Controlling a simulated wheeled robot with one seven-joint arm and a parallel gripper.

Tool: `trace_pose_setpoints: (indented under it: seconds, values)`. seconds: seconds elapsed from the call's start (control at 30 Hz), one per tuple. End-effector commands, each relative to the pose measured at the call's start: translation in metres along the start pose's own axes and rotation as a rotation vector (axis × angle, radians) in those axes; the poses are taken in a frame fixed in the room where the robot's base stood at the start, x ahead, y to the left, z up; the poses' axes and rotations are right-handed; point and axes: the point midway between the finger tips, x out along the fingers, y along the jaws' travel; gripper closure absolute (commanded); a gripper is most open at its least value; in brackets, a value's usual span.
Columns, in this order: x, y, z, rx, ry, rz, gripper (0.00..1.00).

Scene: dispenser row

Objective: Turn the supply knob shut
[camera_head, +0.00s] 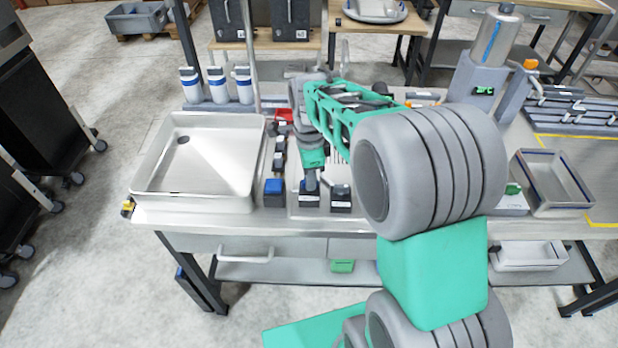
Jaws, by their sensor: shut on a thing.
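My gripper (311,183) points down at the front of the steel worktop, left of my green and grey arm. It is shut at the top of the middle dark block (309,199) in a short row of small blocks. The supply knob there is mostly hidden by the fingers, so its angle cannot be told. A blue-topped block (274,187) stands just left and a dark block with a pale label (340,198) just right.
A wide steel sink tray (205,140) fills the left of the worktop. White bottles with blue bands (218,85) stand behind it. A grey machine with a steel cylinder (480,80) and an open metal bin (552,178) are right. My arm hides the middle right.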

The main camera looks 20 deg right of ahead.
Motion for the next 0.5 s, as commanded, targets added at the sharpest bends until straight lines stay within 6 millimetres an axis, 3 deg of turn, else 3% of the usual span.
trace_pose_setpoints:
  seconds: [0.5]
  values:
    - [-0.0022, -0.0020, 0.0003, 0.224, -0.001, -0.007, 1.00]
